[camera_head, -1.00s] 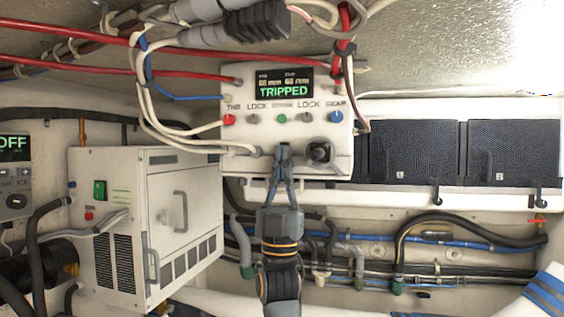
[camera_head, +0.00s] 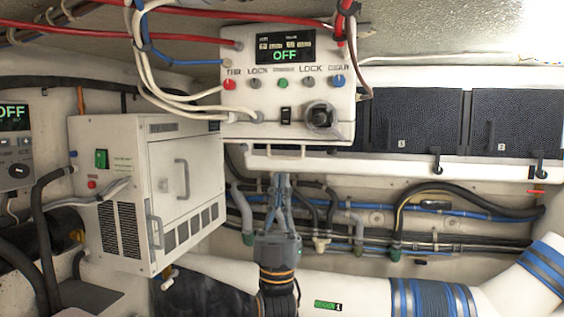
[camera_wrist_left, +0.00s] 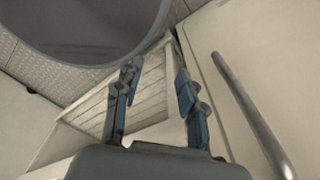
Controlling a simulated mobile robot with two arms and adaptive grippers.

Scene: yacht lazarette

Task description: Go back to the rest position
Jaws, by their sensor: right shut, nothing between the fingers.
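My right gripper (camera_head: 280,182) is in the middle of the head view, pointing up, with its fingers together and nothing between them. It is below the white control box (camera_head: 235,125) and apart from it. The box display (camera_head: 285,50) reads OFF, and a black rocker switch (camera_head: 286,116) shows on its lower front. My left gripper (camera_wrist_left: 155,95) shows in the left wrist view with its two blue-grey fingers spread apart and nothing between them. It is not in the head view.
A white cabinet (camera_head: 145,200) with a handle stands left of my right gripper. Hoses and blue cables (camera_head: 370,206) run along the wall behind it. Black panels (camera_head: 415,122) are at the right. In the left wrist view, a metal rail (camera_wrist_left: 250,110) is close on the right.

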